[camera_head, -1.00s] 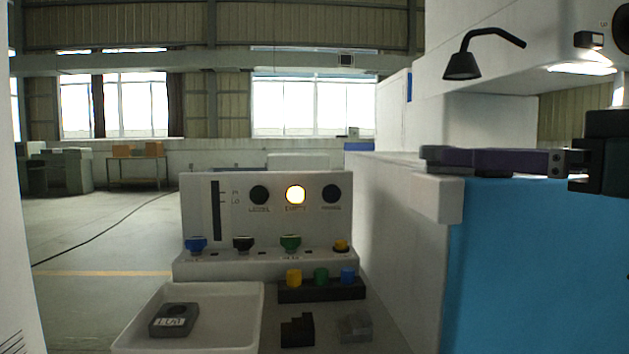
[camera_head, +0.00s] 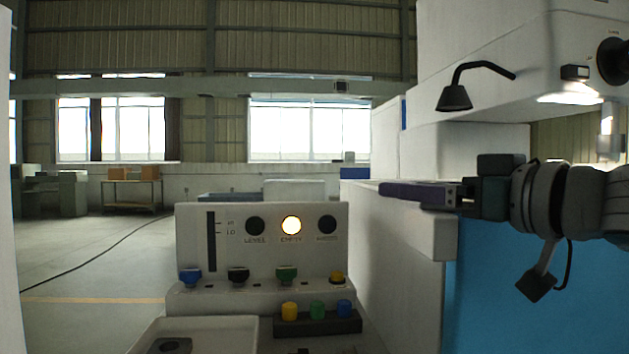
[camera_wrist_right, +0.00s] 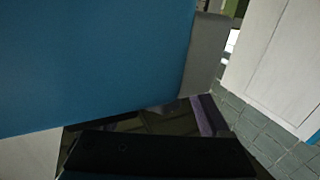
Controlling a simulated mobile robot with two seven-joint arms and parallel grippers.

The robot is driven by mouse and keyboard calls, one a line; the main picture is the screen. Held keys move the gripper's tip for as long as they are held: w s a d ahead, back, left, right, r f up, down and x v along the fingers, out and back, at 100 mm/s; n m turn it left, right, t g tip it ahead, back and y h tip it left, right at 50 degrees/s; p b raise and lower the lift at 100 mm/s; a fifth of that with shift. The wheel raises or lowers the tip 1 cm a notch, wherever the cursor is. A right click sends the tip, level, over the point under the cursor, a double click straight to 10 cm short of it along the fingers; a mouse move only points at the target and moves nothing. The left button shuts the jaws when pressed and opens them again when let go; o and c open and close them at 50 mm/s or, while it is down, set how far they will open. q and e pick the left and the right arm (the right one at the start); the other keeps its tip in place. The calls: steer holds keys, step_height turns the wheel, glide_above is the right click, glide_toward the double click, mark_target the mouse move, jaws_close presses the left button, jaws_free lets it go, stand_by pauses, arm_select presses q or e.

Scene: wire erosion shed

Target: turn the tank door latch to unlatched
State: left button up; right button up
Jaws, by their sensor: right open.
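The blue tank door (camera_head: 540,300) fills the lower right of the head view, and its flat face fills much of the right wrist view (camera_wrist_right: 90,60). A pale block-like piece (camera_head: 425,235) stands at the door's upper left corner. I cannot tell whether it is the latch or how the latch is turned. My right gripper (camera_head: 415,193) is open and empty, with its dark purple finger pointing left just above the pale piece. Touch cannot be told. In the right wrist view a purple strip (camera_wrist_right: 204,115) shows below a grey edge piece (camera_wrist_right: 205,55). My left gripper is out of view.
A control panel (camera_head: 265,220) with a lit lamp (camera_head: 291,225) and coloured knobs stands left of the tank. A white tray (camera_head: 235,325) sits in front of it. A black lamp (camera_head: 455,98) hangs above the tank. The machine head (camera_head: 560,45) overhangs the right side.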

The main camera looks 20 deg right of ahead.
steer(key=shift+w+a, duration=0.25)
steer(key=shift+w, duration=0.4)
jaws_close()
stand_by(0.4)
